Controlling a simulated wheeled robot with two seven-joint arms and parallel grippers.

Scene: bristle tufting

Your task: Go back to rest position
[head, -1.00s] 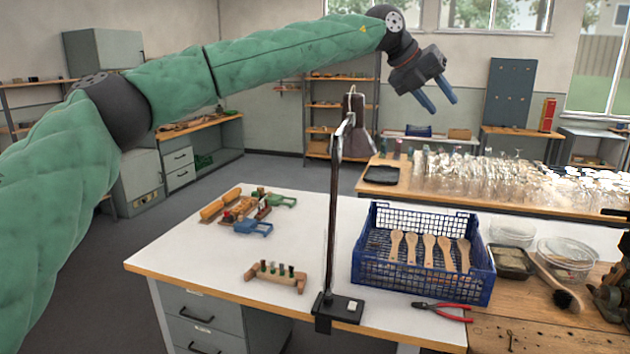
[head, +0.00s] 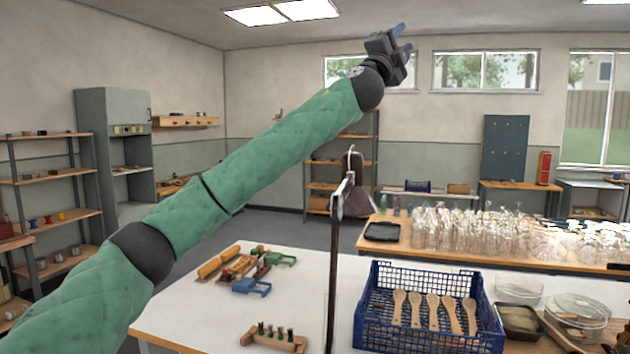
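My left arm, in a green padded sleeve, reaches up from the lower left in the head view. My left gripper (head: 402,38) is raised high, in front of the back wall near the window. Its fingers look apart, with nothing between them, and it touches nothing. My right gripper is not in view.
Below stands a white-topped table (head: 215,312) with a blue crate (head: 365,335) of wooden brush handles, a small wooden rack (head: 272,342), a blue clamp-like tool (head: 252,287) and a lamp (head: 357,202). Behind, a bench holds many glasses (head: 460,230). The air around the gripper is clear.

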